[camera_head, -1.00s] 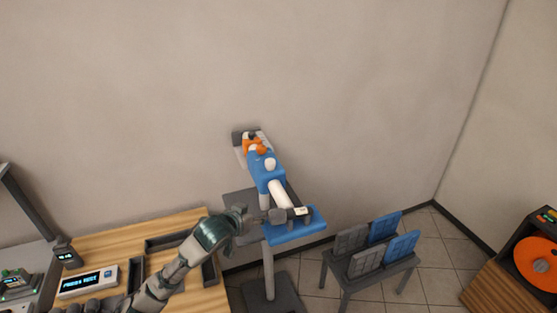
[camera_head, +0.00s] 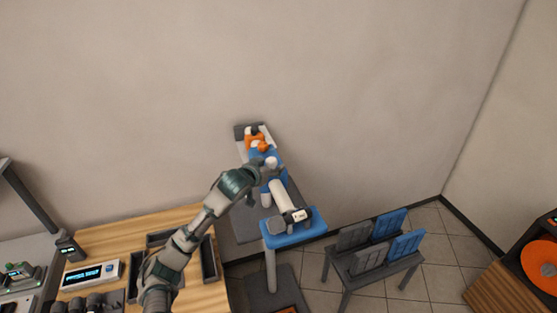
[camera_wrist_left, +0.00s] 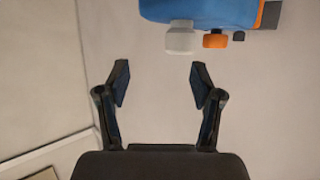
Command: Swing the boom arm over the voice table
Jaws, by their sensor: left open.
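The boom arm (camera_head: 280,195) reaches from a grey wall bracket (camera_head: 244,130) toward the viewer. It has orange and blue parts, a white knob and a white tube, whose front end is over the blue-topped stand (camera_head: 292,236), perhaps the voice table. My left gripper (camera_head: 260,178) is beside the boom's blue part in the head view; its fingers are hard to make out there. In the left wrist view my left gripper (camera_wrist_left: 160,80) is open and empty. The blue body (camera_wrist_left: 205,12), white knob (camera_wrist_left: 180,38) and orange knob (camera_wrist_left: 215,40) lie beyond its fingertips. My right gripper is not in view.
A wooden desk (camera_head: 185,222) with dark trays and a lit display box (camera_head: 90,275) is at the left. A low table with blue and grey panels (camera_head: 372,245) stands right of the stand. An orange disc unit (camera_head: 540,265) is at far right. The wall is bare.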

